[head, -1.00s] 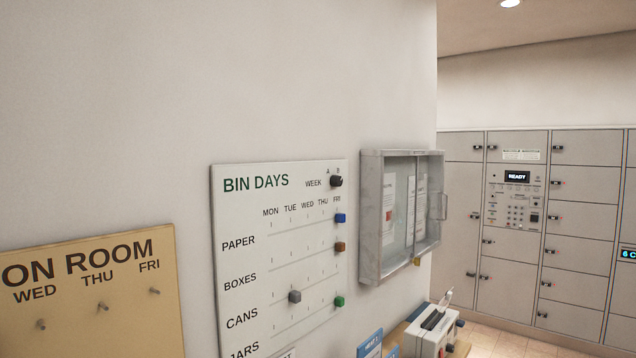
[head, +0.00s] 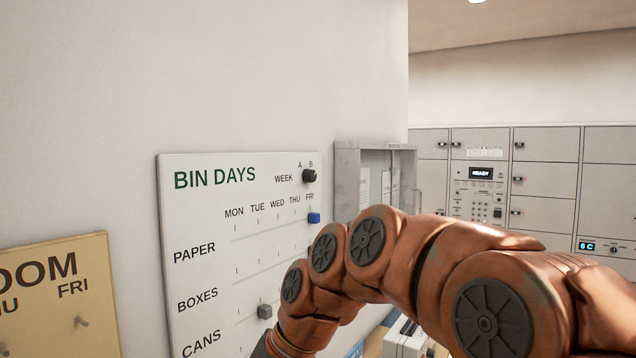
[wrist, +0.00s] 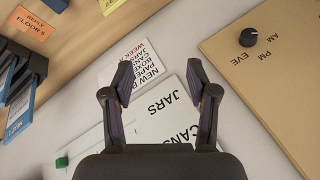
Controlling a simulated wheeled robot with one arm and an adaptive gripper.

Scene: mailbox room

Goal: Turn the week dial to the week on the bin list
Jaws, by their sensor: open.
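The week dial (head: 309,176) is a black knob at the top right of the white BIN DAYS board (head: 195,220), with A and B marked just above it. Its pointer is too small to read. The bin list (wrist: 118,68) is a white card beside the board's lower end in the wrist view; its red line seems to read WEEK A. My gripper (wrist: 160,75) is open and empty, its fingers over the wall near the card and the JARS row.
A blue slider (head: 314,217) and a grey slider (head: 265,311) sit on the board. A grey glass-fronted case (head: 346,170) stands close right of the dial. A tan board (head: 95,290) is at left; its black knob (wrist: 250,37) shows in the wrist view. Wall above is clear.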

